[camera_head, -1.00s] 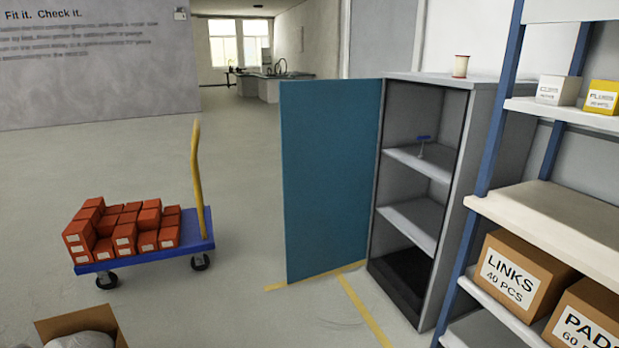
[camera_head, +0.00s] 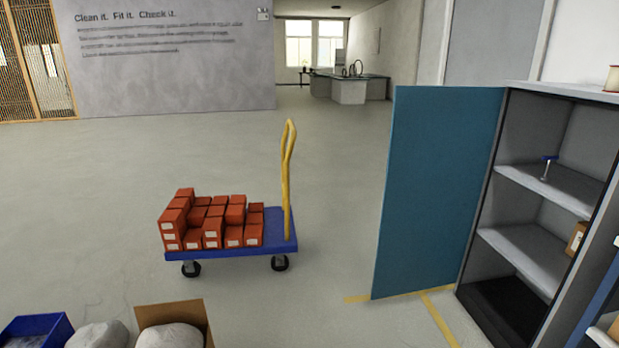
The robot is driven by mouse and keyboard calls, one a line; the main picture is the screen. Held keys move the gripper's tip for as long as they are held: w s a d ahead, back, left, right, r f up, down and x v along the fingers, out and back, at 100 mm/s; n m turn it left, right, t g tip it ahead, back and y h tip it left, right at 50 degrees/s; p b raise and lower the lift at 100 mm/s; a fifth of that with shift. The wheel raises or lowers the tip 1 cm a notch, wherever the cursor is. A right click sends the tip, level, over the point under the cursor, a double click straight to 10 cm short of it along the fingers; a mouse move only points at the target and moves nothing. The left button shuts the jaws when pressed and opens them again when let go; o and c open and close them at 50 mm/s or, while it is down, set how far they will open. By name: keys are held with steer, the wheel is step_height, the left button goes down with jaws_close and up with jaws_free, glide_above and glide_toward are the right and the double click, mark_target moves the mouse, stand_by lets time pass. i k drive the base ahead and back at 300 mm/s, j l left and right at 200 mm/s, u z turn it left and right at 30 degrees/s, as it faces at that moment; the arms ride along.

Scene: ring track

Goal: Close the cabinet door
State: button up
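The cabinet (camera_head: 487,288) stands at the right with its front open. Its blue door (camera_head: 440,190) is swung wide open, hinged on the cabinet's left side and reaching out to the left. A small blue-topped tool (camera_head: 546,167) stands on the upper shelf (camera_head: 560,188). A brown box (camera_head: 577,239) shows partly on the shelf below. My gripper is not in view.
A blue trolley (camera_head: 225,252) with a yellow handle and red boxes (camera_head: 205,220) stands left of the door. An open carton (camera_head: 172,315), a sack (camera_head: 100,335) and a blue bin (camera_head: 38,330) lie at the bottom left. Floor between trolley and door is clear.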

mark_target(442, 138)
steer(key=i+l+u, duration=0.15)
steer(key=i, duration=0.25)
steer(key=i+l+u, duration=0.1)
steer(key=i, duration=0.35)
steer(key=i+l+u, duration=0.15)
steer(key=i, duration=0.25)
steer(key=i+l+u, duration=0.15)
steer(key=i, duration=0.2)
steer(key=i+l, duration=0.35)
steer(key=i, duration=0.25)
steer(key=i+l, duration=0.4)
steer(key=i, duration=0.2)
steer(key=i+l, duration=0.35)
steer(key=i, duration=0.2)
